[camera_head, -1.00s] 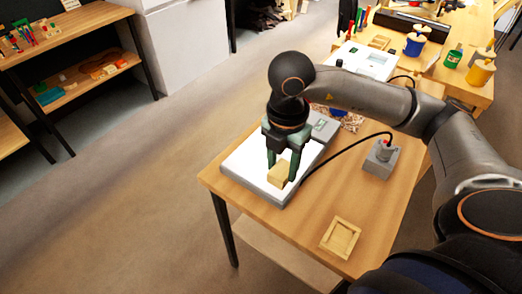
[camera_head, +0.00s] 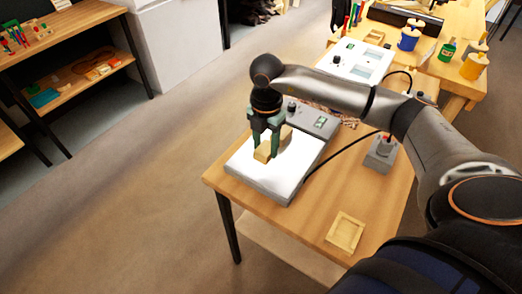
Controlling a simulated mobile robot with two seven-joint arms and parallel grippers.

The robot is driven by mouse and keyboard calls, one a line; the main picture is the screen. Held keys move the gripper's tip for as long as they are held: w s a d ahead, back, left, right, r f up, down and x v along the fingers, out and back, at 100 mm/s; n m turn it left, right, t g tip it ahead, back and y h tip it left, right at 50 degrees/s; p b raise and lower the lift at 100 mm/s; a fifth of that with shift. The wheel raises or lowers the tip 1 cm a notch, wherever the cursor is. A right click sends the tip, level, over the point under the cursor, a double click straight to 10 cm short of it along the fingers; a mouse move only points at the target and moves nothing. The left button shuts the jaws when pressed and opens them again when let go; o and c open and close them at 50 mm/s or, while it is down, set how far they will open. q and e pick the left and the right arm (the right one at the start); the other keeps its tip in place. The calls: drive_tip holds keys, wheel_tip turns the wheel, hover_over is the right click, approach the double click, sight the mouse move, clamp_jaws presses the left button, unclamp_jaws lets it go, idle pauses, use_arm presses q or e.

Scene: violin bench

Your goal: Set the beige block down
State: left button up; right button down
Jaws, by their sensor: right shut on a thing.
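The beige block (camera_head: 262,153) is between the fingers of my right gripper (camera_head: 266,153), which is shut on it. Another beige patch shows just behind the right finger; I cannot tell if it is the same block. The gripper points down over the white plate of a grey device (camera_head: 277,183), toward its back left part. The block is at or just above the plate; I cannot tell whether it touches. My left gripper is not in view.
A small wooden tray (camera_head: 345,232) lies at the table's front right. A grey box with a red part (camera_head: 381,153) and a black cable stands right of the device. A white device (camera_head: 357,61) and spools (camera_head: 409,38) stand further back. The table's front middle is clear.

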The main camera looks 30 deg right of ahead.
sight(261, 146)
drive_tip(key=w+f, duration=0.2)
drive_tip(key=f, duration=0.1)
drive_tip(key=shift+w+d+f, duration=0.2)
drive_tip(key=shift+w, duration=0.2)
drive_tip(key=shift+w+f, duration=0.1)
drive_tip(key=shift+f, duration=1.5)
drive_tip(key=shift+f, duration=0.2)
drive_tip(key=shift+c, duration=1.7)
unclamp_jaws()
drive_tip(key=shift+r, duration=0.15)
